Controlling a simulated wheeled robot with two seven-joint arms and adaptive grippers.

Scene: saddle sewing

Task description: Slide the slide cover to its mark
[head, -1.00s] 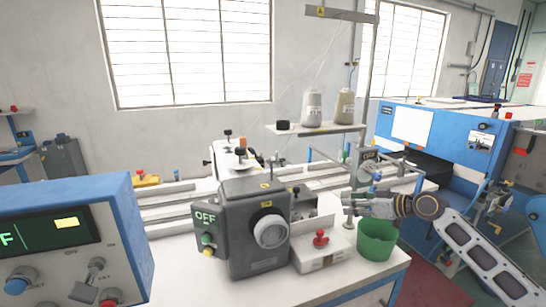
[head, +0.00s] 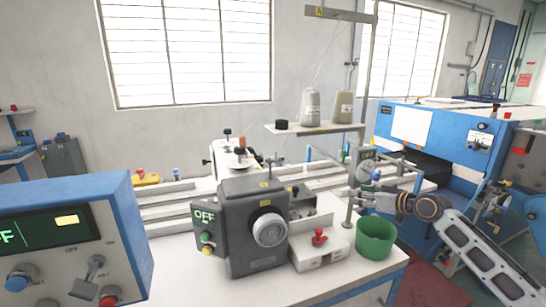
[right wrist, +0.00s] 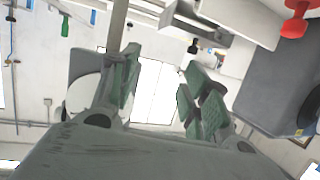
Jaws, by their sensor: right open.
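My right gripper (head: 358,200) comes in from the right, above the white table's right end. It is open, with nothing between its fingers. In the right wrist view its green-padded fingers (right wrist: 165,95) stand apart, and a grey post (right wrist: 118,25) shows close to the left finger. I cannot tell whether they touch. Left of the gripper is the grey machine housing (head: 236,230) with a round dial (head: 270,230). A pale metal block (head: 318,222) stands beside it. The slide cover and its mark are too small to pick out surely. My left gripper is not in view.
A green bin (head: 375,240) stands just below my right gripper. A white box with a red knob (head: 319,237) is left of the bin. A blue control panel (head: 70,240) fills the lower left. The table front (head: 330,280) is bare.

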